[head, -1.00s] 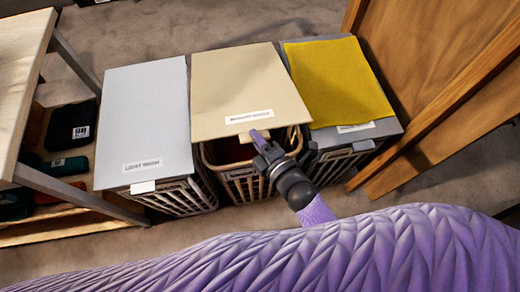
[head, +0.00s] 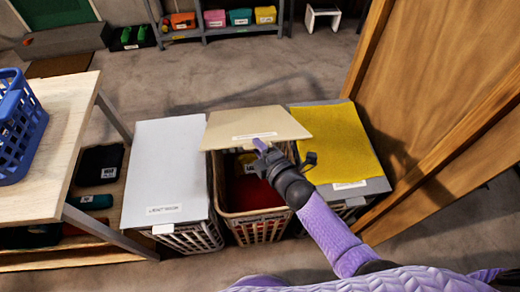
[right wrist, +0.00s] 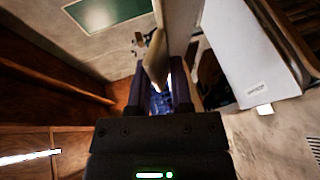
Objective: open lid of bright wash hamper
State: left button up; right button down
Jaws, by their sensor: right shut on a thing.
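The bright wash hamper is the middle of three hampers. Its beige lid (head: 256,124) is tilted up at the front, hinged at the back, with a white label near its front edge. The open basket (head: 256,224) below shows red and dark contents inside. My right gripper (head: 262,148) is at the lid's front edge, shut on the lid. In the right wrist view the lid (right wrist: 156,62) shows edge-on between the fingers (right wrist: 158,90). My left gripper is not in view.
The light wash hamper (head: 168,170) with a white lid stands close on the left. A grey hamper with a yellow cloth (head: 336,145) on its lid stands close on the right. A wooden panel (head: 450,110) rises at the right. A wooden table (head: 60,140) with a blue basket (head: 18,128) is at the left.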

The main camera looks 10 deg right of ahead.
jog(key=c, duration=0.7)
grip_release()
jog(key=p+v, duration=0.3)
jog(key=v, duration=0.6)
jog(key=shift+s+d, duration=0.2)
jog(key=shift+s, duration=0.15)
